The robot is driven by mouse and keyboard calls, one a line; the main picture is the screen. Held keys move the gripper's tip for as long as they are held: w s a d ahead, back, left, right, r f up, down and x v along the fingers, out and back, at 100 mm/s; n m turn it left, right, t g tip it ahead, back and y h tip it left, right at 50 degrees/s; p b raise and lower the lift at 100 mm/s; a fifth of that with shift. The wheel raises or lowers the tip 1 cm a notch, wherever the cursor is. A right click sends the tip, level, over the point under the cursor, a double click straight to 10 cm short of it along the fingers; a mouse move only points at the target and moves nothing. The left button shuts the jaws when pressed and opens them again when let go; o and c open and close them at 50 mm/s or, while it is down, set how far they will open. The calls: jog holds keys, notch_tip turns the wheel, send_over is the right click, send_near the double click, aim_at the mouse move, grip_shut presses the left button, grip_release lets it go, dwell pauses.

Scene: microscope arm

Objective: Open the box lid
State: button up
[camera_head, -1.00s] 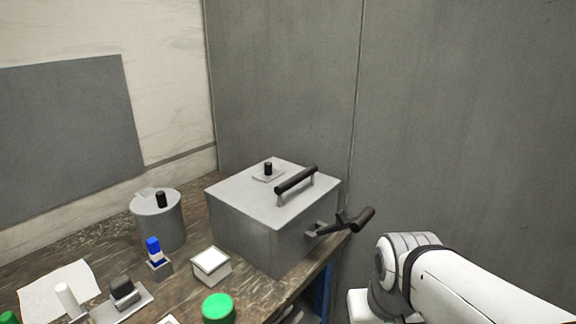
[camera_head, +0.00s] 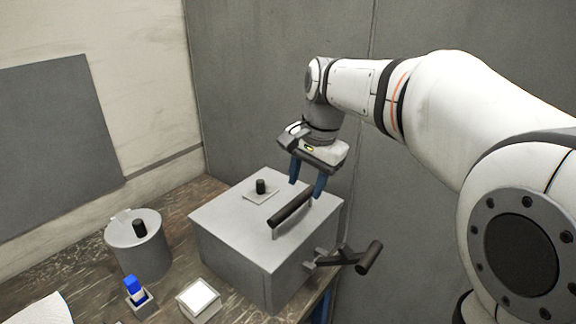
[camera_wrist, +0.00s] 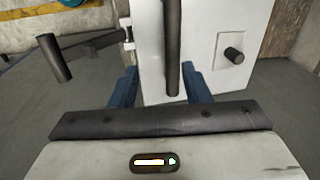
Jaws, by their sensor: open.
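The grey metal box (camera_head: 240,245) stands on the table with its lid (camera_head: 232,213) shut flat on top. A black bar handle (camera_head: 290,207) runs across the lid, and a small black knob (camera_head: 261,186) on a plate sits behind it. A crank with a dark grip (camera_head: 369,257) sticks out from the box's right side. My gripper (camera_head: 307,184) is open and points down just above the far end of the bar handle. In the wrist view the bar handle (camera_wrist: 173,45) lies between the two blue fingers (camera_wrist: 160,88). Contact cannot be told.
A grey cylindrical pot (camera_head: 138,250) with a black knob stands left of the box. A blue-topped item (camera_head: 133,286) and a small white-topped box (camera_head: 199,299) stand in front. Grey walls rise close behind the box.

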aim_at(295, 202)
jog(key=f, duration=0.2)
jog(key=w+a+f, duration=0.1)
jog(key=f, duration=0.1)
jog(key=w+a+f, duration=0.1)
jog(key=f, duration=0.1)
jog(key=shift+w+f, duration=0.25)
jog(key=shift+f, duration=0.05)
jog(key=shift+c, duration=0.2)
grip_shut()
